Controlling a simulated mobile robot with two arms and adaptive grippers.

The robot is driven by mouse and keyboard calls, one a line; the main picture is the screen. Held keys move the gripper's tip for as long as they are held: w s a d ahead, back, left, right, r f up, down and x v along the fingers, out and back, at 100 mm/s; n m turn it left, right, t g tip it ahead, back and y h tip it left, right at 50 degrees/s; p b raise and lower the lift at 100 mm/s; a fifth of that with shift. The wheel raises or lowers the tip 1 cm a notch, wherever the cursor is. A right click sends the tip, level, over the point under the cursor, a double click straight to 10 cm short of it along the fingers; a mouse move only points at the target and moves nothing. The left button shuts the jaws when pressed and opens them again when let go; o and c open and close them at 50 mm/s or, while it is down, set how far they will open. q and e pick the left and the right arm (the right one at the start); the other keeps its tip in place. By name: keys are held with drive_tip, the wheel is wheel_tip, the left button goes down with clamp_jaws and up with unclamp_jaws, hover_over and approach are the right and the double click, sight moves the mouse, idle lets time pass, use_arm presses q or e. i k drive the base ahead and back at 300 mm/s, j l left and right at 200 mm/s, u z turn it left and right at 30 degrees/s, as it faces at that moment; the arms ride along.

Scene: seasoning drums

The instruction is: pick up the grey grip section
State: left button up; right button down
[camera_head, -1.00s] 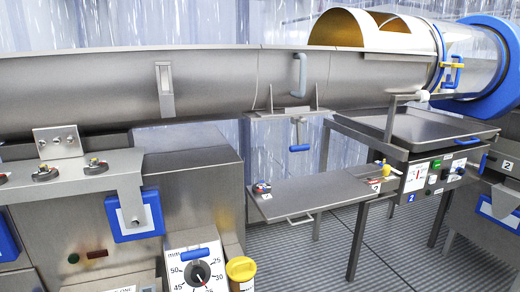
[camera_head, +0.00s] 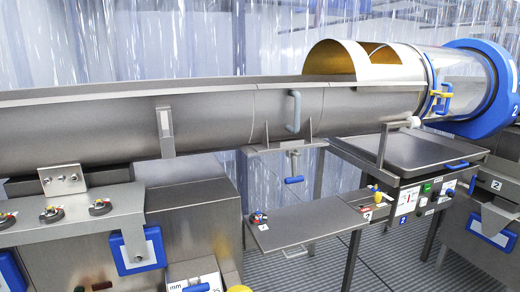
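A light grey upright grip (camera_head: 293,111) stands on the front of the long steel trough (camera_head: 215,120), right of the middle of the view. It looks fixed to a trough section marked off by seams. I cannot tell whether the grip and this section are one piece. Below it is a steel bracket (camera_head: 284,147) with a blue-ended handle (camera_head: 294,180) hanging down. Neither of my grippers is in view.
A steel shelf (camera_head: 315,222) juts out below the trough, with small coloured fittings on it. A tray stand (camera_head: 410,150) and a blue-rimmed drum (camera_head: 478,90) are at right. Steel cabinets (camera_head: 195,220) fill the lower left. Ribbed floor (camera_head: 380,265) shows between.

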sight(282, 112)
drive_tip(key=i+l, duration=0.15)
drive_tip(key=l, duration=0.25)
drive_tip(key=i+l, duration=0.2)
drive_tip(key=l, duration=0.2)
drive_tip(key=i+l+u, duration=0.1)
drive_tip(key=l, duration=0.25)
